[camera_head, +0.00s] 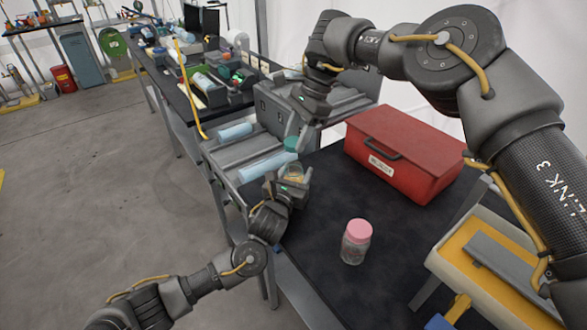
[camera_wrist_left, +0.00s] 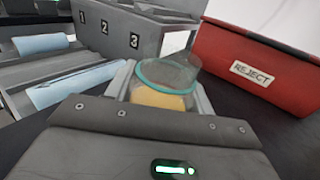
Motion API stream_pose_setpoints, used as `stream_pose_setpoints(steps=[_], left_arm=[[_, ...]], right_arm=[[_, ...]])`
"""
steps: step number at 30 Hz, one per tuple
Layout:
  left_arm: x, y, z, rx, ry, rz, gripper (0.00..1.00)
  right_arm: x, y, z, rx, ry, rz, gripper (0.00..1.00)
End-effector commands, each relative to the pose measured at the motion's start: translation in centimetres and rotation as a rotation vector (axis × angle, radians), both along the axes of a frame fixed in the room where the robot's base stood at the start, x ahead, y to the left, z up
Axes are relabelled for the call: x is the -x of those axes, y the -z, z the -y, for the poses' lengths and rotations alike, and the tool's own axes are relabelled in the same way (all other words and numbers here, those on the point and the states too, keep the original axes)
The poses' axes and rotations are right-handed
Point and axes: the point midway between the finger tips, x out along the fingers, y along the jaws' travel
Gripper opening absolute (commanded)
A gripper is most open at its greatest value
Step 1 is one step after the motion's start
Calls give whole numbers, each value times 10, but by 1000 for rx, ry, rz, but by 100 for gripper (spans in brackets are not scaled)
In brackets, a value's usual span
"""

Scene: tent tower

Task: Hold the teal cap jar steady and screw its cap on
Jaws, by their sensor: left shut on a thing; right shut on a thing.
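The clear jar (camera_head: 295,172) with yellow contents is upright in my left gripper (camera_head: 288,186), which is shut on it at the near edge of the black table. The left wrist view shows the jar (camera_wrist_left: 163,99) between the left fingers, with a teal ring (camera_wrist_left: 168,88) around the glass at its upper part. In the head view the teal cap (camera_head: 291,143) shows directly above the jar; I cannot tell whether they touch. My right gripper (camera_head: 306,118) points down from above, shut on the cap. Its fingertips are hard to make out.
A red reject box (camera_head: 405,150) stands right of the jar. A pink-capped jar (camera_head: 356,242) stands nearer on the table. Behind are a grey numbered rack (camera_head: 275,108) and light blue cylinders (camera_head: 262,166) on a grey tray. The black table around the pink-capped jar is clear.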

Motion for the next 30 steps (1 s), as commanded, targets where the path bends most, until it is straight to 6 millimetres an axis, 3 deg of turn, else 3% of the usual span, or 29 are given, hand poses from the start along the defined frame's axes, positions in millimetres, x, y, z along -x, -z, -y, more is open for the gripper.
stream_pose_setpoints(steps=[4,9,30], left_arm=[[0,0,0,0,0,0,12],[0,0,0,0,0,0,12],[0,0,0,0,0,0,12]], right_arm=[[1,24,0,-1,-1,-3,23],[0,39,-1,-2,-2,0,23],[0,46,0,-1,0,0,23]])
